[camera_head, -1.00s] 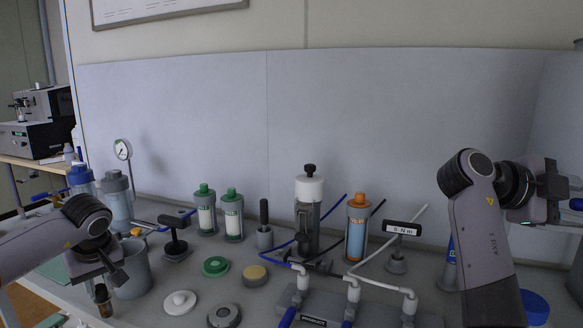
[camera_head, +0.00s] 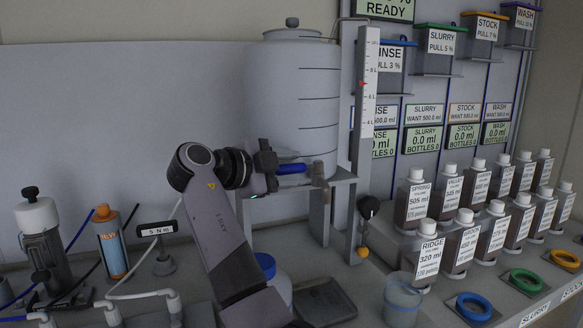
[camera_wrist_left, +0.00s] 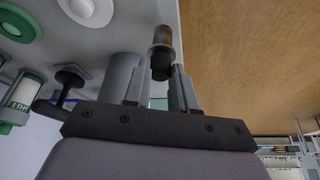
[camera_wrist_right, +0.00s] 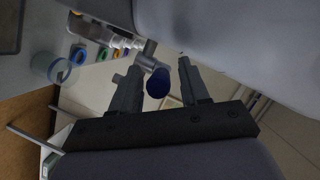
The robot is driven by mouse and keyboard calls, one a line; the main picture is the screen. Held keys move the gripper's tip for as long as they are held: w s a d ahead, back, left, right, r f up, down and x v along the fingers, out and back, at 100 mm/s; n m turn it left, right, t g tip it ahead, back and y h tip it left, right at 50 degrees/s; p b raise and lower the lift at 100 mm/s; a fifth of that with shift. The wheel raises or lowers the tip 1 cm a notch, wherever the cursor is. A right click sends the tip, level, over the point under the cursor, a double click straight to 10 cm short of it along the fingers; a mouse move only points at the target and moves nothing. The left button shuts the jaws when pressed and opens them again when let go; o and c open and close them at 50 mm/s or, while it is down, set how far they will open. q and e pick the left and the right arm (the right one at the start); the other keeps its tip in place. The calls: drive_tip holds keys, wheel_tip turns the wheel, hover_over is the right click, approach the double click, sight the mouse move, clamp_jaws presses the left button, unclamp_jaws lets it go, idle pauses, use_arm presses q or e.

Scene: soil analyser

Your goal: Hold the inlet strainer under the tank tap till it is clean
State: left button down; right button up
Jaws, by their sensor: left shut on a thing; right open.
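The inlet strainer (camera_wrist_left: 161,42), a small cylinder with a brownish body and dark end, is in my left gripper (camera_wrist_left: 158,78), which is shut on it in the left wrist view. The head view now leaves out this gripper and strainer. The white tank (camera_head: 292,100) stands on a grey stand. Its tap (camera_head: 318,174) has a blue handle (camera_head: 291,169) at the front. My right gripper (camera_head: 272,168) is open at the handle's left end. In the right wrist view, the blue handle end (camera_wrist_right: 158,84) shows between the open fingers; contact is unclear.
A dark tray (camera_head: 326,302) lies on the bench below the tap. A clear beaker (camera_head: 402,302) and rows of labelled bottles (camera_head: 430,254) stand to the right. A tall level scale (camera_head: 364,110) rises beside the tank. In the left wrist view, a grey cup (camera_wrist_left: 122,72) is close to the left gripper.

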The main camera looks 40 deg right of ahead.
use_arm(q)
drive_tip(key=shift+d, duration=0.2)
use_arm(e)
drive_tip(key=shift+d, duration=0.15)
clamp_jaws()
use_arm(q)
drive_tip(key=shift+s, duration=0.1)
